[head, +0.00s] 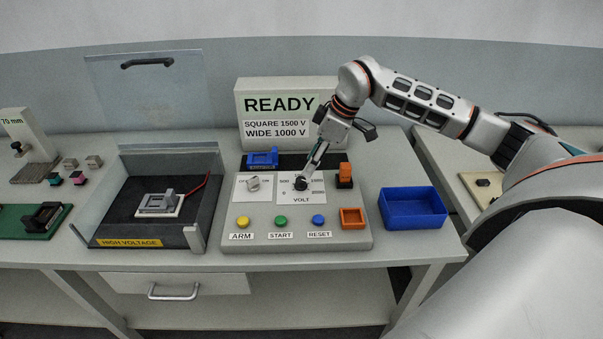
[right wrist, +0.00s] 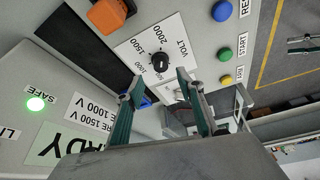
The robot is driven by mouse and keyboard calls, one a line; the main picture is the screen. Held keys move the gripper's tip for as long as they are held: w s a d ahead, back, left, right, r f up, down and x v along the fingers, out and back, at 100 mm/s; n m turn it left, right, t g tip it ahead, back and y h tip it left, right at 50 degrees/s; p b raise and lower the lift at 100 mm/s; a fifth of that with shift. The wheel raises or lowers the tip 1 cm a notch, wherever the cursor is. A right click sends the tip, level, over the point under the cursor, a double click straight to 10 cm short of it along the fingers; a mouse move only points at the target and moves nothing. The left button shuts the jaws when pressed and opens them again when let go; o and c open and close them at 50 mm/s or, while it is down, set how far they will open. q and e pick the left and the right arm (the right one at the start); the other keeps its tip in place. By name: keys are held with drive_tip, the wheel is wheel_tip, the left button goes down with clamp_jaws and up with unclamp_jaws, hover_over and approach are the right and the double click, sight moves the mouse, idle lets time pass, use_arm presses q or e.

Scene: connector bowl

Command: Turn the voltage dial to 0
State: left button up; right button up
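The voltage dial (head: 302,184) is a black round knob on a white VOLT plate on the grey control panel (head: 235,240). In the right wrist view the dial (right wrist: 160,62) sits beside the 1000 and 1500 labels, with 2000 further round; I cannot make out its pointer setting. My right gripper (head: 313,164) comes down over the dial from above in the head view. In the right wrist view its two fingers (right wrist: 158,82) are apart with nothing between them, and the dial shows just beyond the tips. Contact is not visible. My left gripper is not in view.
A READY display (head: 280,106) stands behind the panel. A second knob (head: 253,183) is left of the dial; an orange block (head: 345,175) is right. ARM, START and RESET buttons line the front. A blue bin (head: 413,222) and a HIGH VOLTAGE tray (head: 205,215) flank the panel.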

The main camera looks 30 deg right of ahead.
sight(301, 179)
drive_tip(key=p+x, duration=0.1)
drive_tip(key=x, duration=0.5)
drive_tip(key=shift+w+a+f, duration=0.1)
drive_tip(key=shift+a+f, duration=0.05)
drive_tip(key=shift+f, duration=0.05)
clamp_jaws()
